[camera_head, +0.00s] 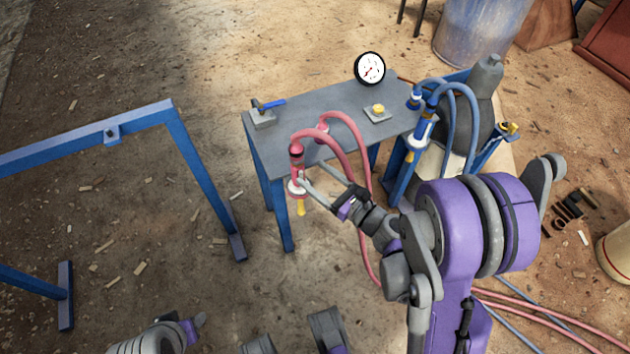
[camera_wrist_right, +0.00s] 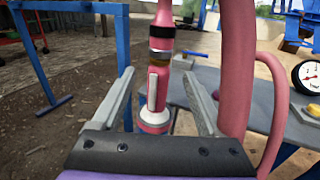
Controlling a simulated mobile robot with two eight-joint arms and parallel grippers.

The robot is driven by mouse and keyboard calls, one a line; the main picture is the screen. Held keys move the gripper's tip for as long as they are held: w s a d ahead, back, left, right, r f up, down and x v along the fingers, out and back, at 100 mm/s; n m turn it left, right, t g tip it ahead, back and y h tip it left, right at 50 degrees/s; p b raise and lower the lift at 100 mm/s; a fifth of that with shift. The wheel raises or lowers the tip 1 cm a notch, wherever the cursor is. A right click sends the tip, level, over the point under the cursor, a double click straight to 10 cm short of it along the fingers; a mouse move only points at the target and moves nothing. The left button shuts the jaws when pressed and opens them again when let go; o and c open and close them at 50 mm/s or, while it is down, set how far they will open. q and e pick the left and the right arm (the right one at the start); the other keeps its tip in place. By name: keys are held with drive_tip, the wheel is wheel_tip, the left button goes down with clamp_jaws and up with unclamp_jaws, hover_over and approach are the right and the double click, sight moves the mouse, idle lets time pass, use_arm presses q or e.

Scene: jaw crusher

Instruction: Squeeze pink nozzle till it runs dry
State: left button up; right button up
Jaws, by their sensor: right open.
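The pink nozzle (camera_head: 297,160) hangs upright at the near left edge of the grey table, with a pink hose (camera_head: 350,132) arching from its top. A yellow tip (camera_head: 300,208) points down from it. My right gripper (camera_head: 304,183) is at the nozzle, its fingers spread. In the right wrist view the nozzle (camera_wrist_right: 158,85) stands between the two open fingers (camera_wrist_right: 160,100), with visible gaps on both sides. Its white lever (camera_wrist_right: 152,88) faces the camera. My left gripper (camera_head: 195,325) is low in the head view, far from the nozzle; its jaws are unclear.
The table (camera_head: 330,98) holds a blue-handled valve (camera_head: 265,112), a yellow button (camera_head: 378,110) and a gauge (camera_head: 370,69). A blue nozzle (camera_head: 421,130) hangs to the right. A blue frame (camera_head: 190,150) stands on the left. The pink hose also shows right of my fingers (camera_wrist_right: 237,70).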

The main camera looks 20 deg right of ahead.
drive_tip(key=x, duration=1)
clamp_jaws()
unclamp_jaws()
drive_tip(key=shift+s, duration=0.1)
drive_tip(key=v, duration=1.2)
